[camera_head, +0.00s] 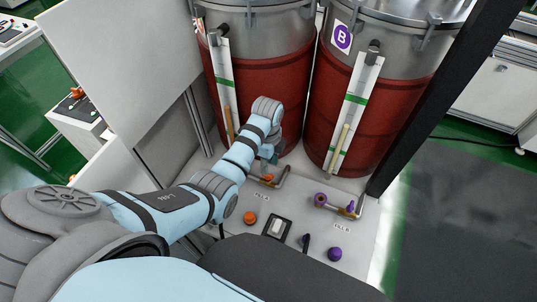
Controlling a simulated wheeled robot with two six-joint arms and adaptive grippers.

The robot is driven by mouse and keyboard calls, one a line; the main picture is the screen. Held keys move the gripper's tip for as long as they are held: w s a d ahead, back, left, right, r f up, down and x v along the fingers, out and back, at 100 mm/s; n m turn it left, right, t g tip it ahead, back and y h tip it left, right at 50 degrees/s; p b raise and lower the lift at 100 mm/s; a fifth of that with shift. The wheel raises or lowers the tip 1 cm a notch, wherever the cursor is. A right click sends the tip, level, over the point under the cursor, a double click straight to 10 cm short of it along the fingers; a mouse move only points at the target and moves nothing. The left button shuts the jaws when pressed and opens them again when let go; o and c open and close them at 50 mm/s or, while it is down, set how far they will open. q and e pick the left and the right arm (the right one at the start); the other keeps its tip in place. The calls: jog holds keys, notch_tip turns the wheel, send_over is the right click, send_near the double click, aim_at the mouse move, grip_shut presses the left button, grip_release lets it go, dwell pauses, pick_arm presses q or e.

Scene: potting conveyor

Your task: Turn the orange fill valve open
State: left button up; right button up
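The gripper is small and partly hidden by my own wrist. I cannot tell whether its fingers are open or shut, or whether they touch the valve. My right gripper is not in view.
Two red tanks (261,89) (380,113) with sight gauges stand behind the grey panel (300,211). The panel carries an orange knob (250,217), a switch (276,227), a purple knob (334,254) and a purple valve (350,207). A black post (425,100) stands at right.

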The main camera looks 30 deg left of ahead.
pick_arm(q)
notch_tip(320, 180, up, 7)
jog(key=shift+f, duration=0.15)
dwell(0.4)
